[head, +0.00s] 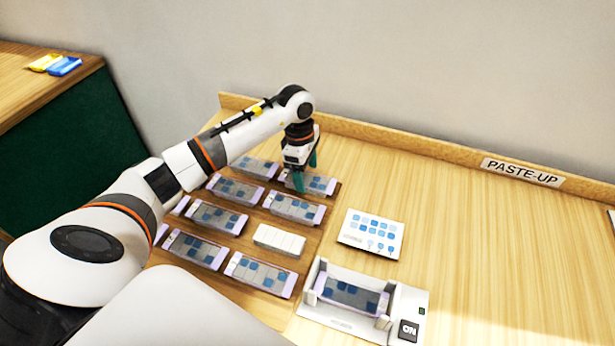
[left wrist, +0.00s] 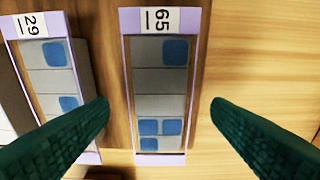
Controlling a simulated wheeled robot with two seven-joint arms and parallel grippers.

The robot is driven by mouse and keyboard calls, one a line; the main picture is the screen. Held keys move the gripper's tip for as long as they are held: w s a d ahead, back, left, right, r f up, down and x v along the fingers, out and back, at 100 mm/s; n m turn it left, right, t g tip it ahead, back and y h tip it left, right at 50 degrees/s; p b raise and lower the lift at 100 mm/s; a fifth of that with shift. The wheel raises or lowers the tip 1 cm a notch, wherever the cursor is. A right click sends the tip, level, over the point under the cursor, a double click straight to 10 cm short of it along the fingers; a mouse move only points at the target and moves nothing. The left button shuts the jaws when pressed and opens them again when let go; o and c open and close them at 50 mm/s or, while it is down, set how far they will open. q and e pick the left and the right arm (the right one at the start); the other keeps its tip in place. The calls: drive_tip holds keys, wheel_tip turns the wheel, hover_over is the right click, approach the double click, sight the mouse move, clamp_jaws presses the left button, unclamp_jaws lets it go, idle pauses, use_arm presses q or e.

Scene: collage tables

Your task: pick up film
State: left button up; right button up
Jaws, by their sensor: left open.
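Several film strips with lilac ends, grey frames and blue squares lie in rows on a darker wooden board. My left gripper (head: 305,180) is open and points down over the far right strip (head: 320,184) in the head view. In the left wrist view its green fingers (left wrist: 160,106) stand on either side of a strip labelled 65 (left wrist: 160,80), apart from it, with nothing held. A strip labelled 29 (left wrist: 55,75) lies to its left. Another strip (head: 350,295) sits in a white device (head: 408,300) marked ON. My right gripper is out of view.
A plain white segmented block (head: 280,240) lies among the strips. A white card with blue squares (head: 371,233) lies right of the board.

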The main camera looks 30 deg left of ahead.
use_arm(q)
drive_tip(key=shift+f, duration=0.1)
drive_tip(key=shift+c, duration=0.4)
drive_tip(key=c, duration=1)
drive_tip(key=shift+o, duration=0.2)
